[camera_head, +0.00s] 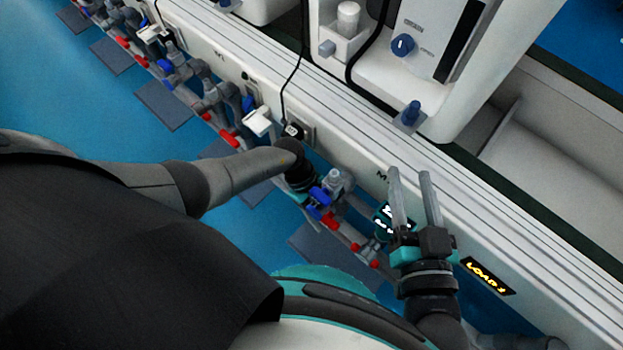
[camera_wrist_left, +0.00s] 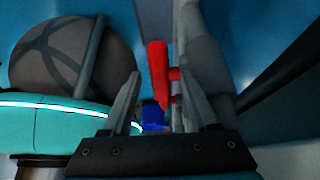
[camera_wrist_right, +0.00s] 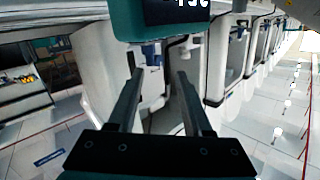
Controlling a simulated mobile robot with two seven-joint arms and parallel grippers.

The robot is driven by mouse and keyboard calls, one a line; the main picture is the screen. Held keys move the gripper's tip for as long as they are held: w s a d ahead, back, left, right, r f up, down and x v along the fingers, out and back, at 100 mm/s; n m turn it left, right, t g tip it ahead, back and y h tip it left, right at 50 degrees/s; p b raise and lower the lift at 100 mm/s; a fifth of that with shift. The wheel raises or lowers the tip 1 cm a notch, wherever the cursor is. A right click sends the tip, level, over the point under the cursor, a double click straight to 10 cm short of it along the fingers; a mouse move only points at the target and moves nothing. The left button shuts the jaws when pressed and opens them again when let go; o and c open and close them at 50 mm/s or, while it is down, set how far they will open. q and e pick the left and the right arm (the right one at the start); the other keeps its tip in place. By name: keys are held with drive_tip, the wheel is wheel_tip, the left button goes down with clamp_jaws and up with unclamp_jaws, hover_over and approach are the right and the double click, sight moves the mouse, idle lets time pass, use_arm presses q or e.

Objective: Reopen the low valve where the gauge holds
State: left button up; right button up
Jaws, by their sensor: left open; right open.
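Below the white bench front, in the head view, a blue valve handle (camera_head: 320,195) and a red valve handle (camera_head: 330,220) sit on grey pipework. My left gripper (camera_wrist_left: 160,88) is open; in the left wrist view a red handle (camera_wrist_left: 158,66) and a blue part (camera_wrist_left: 152,116) show between its fingers, neither visibly clamped. In the head view its fingertips are hidden. A small dark gauge (camera_head: 381,217) with white digits stands right of these valves; its reading is unclear. My right gripper (camera_head: 411,174) is open and empty, its fingers raised before the bench edge beside the gauge.
More red and blue valves (camera_head: 229,138) run along the pipe to the upper left. Black cables hang over the edge.

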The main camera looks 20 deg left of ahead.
sight(325, 218)
use_arm(q)
drive_tip(key=shift+w+a+r+p, duration=0.15)
drive_tip(key=shift+a+r+p, duration=0.15)
drive_tip(key=shift+r+p, duration=0.25)
drive_tip(key=shift+p+v, duration=0.5)
drive_tip(key=shift+v, duration=0.5)
drive_tip(key=shift+p+v, duration=0.6)
drive_tip(key=shift+v, duration=0.25)
drive_tip(key=shift+p+v, duration=0.45)
drive_tip(key=shift+v, duration=0.3)
use_arm(e)
drive_tip(key=s+d+f+g+h+p, duration=0.2)
drive_tip(key=s+d+g+h, duration=0.35)
drive_tip(key=d+g, duration=0.5)
use_arm(q)
drive_tip(key=p+v, duration=0.3)
drive_tip(key=v, duration=0.5)
drive_tip(key=shift+r, duration=0.2)
use_arm(e)
wheel_tip(325, 218, down, 7)
drive_tip(key=g, duration=0.1)
drive_tip(key=shift+d, duration=0.15)
drive_tip(key=shift+w, duration=0.1)
